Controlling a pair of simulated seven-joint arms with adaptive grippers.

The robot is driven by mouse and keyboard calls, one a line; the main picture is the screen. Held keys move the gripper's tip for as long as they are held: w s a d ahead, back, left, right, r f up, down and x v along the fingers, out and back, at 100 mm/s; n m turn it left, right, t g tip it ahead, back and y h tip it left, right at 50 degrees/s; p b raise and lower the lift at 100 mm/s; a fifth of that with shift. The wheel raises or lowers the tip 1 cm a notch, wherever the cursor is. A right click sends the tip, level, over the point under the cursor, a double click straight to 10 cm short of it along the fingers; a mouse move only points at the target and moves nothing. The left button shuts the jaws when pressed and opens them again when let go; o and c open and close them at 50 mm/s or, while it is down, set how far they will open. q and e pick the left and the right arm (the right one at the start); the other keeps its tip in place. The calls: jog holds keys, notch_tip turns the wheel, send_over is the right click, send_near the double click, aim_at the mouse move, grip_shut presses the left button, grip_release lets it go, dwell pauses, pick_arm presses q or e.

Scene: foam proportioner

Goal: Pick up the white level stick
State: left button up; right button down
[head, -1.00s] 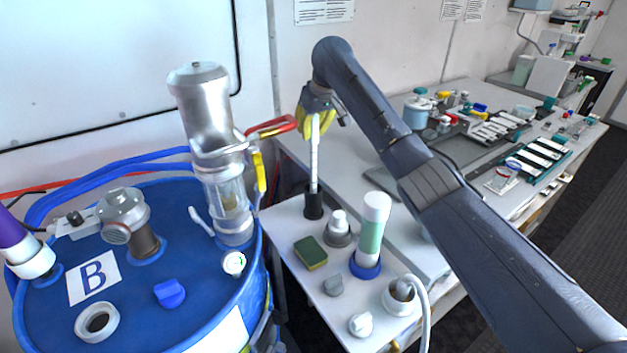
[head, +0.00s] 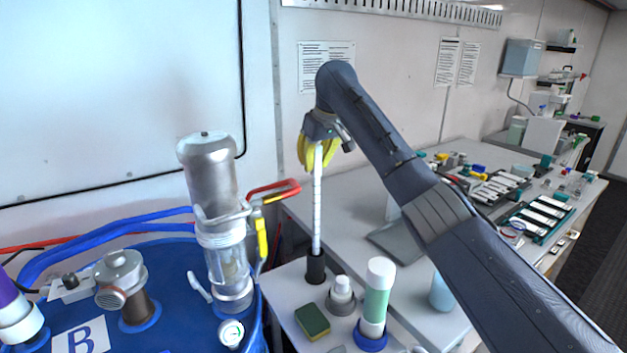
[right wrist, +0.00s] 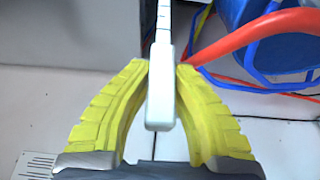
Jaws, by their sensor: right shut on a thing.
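The white level stick (head: 317,205) stands upright in the head view, its lower end in or just at a black cylindrical holder (head: 315,269) on the white side table. My right gripper (head: 318,153), with yellow padded fingers, is shut on the stick's upper end from above. In the right wrist view the stick (right wrist: 160,95) sits between the two yellow fingers (right wrist: 162,98), with its graduated part running away from the camera. Whether the lower tip is still inside the holder cannot be told. My left gripper is not in view.
A blue drum (head: 165,290) with a metal pump (head: 212,185) and red-handled lever (head: 272,190) stands left of the stick. A green sponge (head: 312,321), a white-capped fitting (head: 341,295) and a green-white bottle (head: 377,297) stand close to the holder.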

notch_tip(320, 180, up, 10)
jog(key=shift+r, duration=0.1)
dwell(0.4)
